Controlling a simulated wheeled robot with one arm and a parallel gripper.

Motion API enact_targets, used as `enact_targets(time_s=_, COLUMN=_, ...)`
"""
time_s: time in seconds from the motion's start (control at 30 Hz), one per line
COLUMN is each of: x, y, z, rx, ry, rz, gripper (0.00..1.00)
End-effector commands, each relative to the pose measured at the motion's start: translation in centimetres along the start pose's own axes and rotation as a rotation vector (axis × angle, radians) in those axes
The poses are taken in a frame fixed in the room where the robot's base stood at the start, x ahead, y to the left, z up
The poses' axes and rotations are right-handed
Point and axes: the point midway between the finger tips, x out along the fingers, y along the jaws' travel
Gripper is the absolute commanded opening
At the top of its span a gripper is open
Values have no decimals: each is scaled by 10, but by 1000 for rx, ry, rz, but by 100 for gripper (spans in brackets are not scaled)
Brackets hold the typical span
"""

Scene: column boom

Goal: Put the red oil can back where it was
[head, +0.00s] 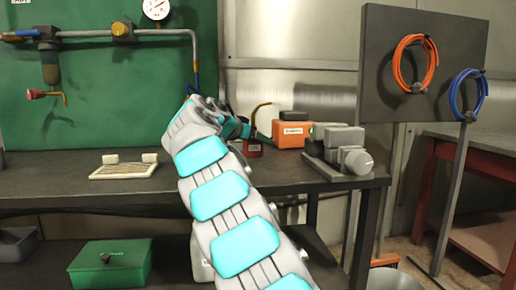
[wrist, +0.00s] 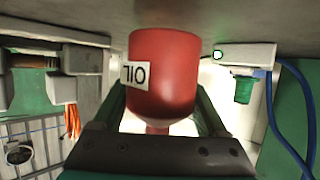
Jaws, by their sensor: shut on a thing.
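The red oil can (head: 251,149) is upright over the back of the dark workbench (head: 60,185), mostly hidden behind my arm in the head view, with its bent yellow spout rising above. In the wrist view the oil can (wrist: 165,85) appears upside down, with a white OIL label. My gripper (head: 241,129) is shut on the can, and its fingers show on both sides of it in the wrist view (wrist: 160,112). I cannot tell whether the can's base touches the bench.
An orange box (head: 290,134) stands just right of the can. A grey machine (head: 338,150) is at the bench's right end. A light tray (head: 124,170) lies to the left. A green box (head: 110,262) is below. Bench between tray and arm is clear.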

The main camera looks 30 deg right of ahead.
Motion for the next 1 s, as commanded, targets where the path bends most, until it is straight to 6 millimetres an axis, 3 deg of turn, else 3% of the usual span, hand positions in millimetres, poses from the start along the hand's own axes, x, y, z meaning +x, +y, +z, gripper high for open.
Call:
enact_targets(time_s=0.2, x=8, y=1, z=18, rx=-1, ry=-1, rz=2, gripper=0)
enact_targets(time_s=0.63, x=10, y=0, z=24, rx=2, ry=2, rz=-2, gripper=0)
enact_targets(time_s=0.67, x=10, y=0, z=23, rx=2, ry=1, rz=-2, gripper=79)
enact_targets(time_s=0.87, x=9, y=0, z=23, rx=2, ry=1, rz=-2, gripper=100)
enact_targets(time_s=1.0, x=9, y=0, z=23, rx=1, ry=1, rz=-2, gripper=100)
